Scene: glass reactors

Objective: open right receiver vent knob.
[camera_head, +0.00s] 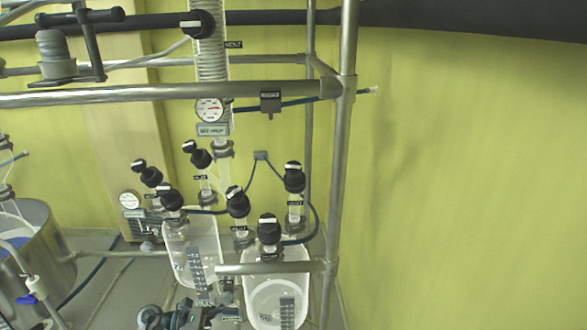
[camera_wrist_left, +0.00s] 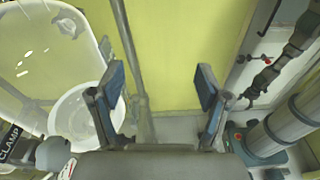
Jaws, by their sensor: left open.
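The right receiver (camera_head: 277,288) is a clear glass vessel at the lower middle of the head view. Black knobs with white marks stand above it: a front knob (camera_head: 269,229), a rear right knob (camera_head: 294,177) and a left knob (camera_head: 237,201). Their small labels are too blurred to tell which is the vent. My left gripper (camera_wrist_left: 158,88) is open in the left wrist view, with nothing between its blue-padded fingers. A clear vessel (camera_wrist_left: 55,50) is left of the fingers, apparently behind them. My right gripper is not in view.
A left receiver (camera_head: 190,250) with more black knobs stands beside the right one. A metal frame post (camera_head: 343,150) and a lower rail (camera_head: 265,268) border the vessels. A steel pot (camera_head: 38,250) is far left. A teal-based column (camera_wrist_left: 262,145) stands right of my fingers.

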